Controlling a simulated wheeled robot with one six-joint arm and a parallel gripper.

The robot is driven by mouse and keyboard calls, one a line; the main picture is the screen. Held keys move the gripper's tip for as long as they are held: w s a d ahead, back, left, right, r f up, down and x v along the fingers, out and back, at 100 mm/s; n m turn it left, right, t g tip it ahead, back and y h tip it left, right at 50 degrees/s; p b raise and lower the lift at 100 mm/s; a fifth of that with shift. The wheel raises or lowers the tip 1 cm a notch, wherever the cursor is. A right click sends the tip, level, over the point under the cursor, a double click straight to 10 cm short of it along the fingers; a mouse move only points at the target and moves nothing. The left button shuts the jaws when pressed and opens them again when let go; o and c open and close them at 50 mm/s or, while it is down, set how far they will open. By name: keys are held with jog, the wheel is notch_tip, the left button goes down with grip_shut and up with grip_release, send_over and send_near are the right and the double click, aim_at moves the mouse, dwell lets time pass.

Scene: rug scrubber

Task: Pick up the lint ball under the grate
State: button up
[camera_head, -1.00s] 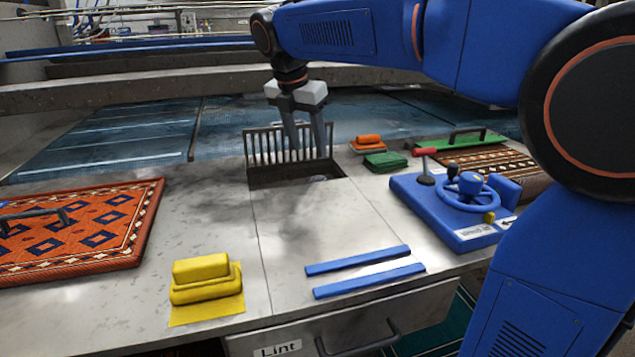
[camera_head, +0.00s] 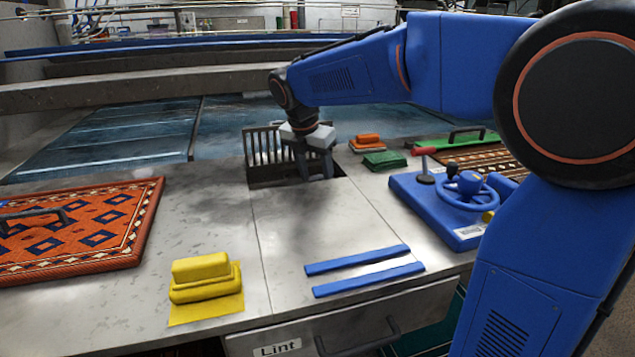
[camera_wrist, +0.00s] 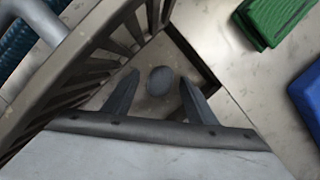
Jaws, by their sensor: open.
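The lint ball (camera_wrist: 160,81) is a small grey round lump in the wrist view. It lies in the recess (camera_wrist: 208,82) in the counter, between my two fingertips in the picture and touching neither as far as I can tell. My gripper (camera_head: 315,178) is open and points down over the recess; it also shows in the wrist view (camera_wrist: 160,84). The grate (camera_head: 262,150) stands raised at the back of the recess and fills the left of the wrist view (camera_wrist: 75,65). In the head view my gripper hides the ball.
Green (camera_head: 385,160) and orange (camera_head: 367,140) blocks sit right of the recess. A blue control panel with a wheel (camera_head: 440,205) is farther right. A yellow brush (camera_head: 205,278), two blue strips (camera_head: 358,260) and a patterned rug (camera_head: 95,235) are nearer. The counter's middle is clear.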

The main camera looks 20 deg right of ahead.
jog(key=shift+c, duration=0.5)
jog(key=c, duration=1)
